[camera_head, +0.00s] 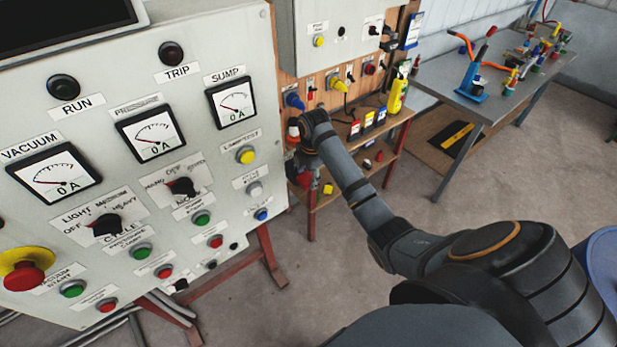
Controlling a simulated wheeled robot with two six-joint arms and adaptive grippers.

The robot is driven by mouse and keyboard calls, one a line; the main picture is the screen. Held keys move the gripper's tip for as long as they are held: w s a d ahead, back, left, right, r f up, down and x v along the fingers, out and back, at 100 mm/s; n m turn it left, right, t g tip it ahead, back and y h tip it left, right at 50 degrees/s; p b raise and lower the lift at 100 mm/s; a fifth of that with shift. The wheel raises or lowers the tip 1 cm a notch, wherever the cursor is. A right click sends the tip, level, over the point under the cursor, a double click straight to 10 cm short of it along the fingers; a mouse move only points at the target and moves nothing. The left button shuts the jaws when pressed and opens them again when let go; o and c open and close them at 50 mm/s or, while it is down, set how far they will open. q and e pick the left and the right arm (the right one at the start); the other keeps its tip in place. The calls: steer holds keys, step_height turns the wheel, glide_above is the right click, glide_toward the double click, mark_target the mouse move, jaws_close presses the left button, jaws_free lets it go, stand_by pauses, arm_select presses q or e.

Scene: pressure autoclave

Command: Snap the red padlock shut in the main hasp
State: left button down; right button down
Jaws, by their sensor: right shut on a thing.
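My right arm reaches in from the lower right. Its gripper (296,137) is beside the right edge of the grey control panel, near the wooden board with sockets. The wrist partly hides the jaws. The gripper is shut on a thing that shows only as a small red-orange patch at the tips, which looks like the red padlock. Its shackle cannot be made out. The main hasp cannot be made out either; the gripper and panel edge cover that spot. My left gripper is not in view.
The grey control panel (216,150) with gauges and knobs fills the left. A grey table (440,78) with valves stands behind. The floor between is mostly clear.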

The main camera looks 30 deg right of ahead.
mark_target(306, 177)
steer(key=shift+w+a+b, duration=0.1)
steer(key=shift+w+b, duration=0.25)
steer(key=shift+w, duration=0.65)
steer(key=shift+c, duration=2)
jaws_free()
steer(key=r, duration=0.5)
steer(key=s+r, duration=0.1)
steer(key=r, duration=0.1)
steer(key=shift+r, duration=0.2)
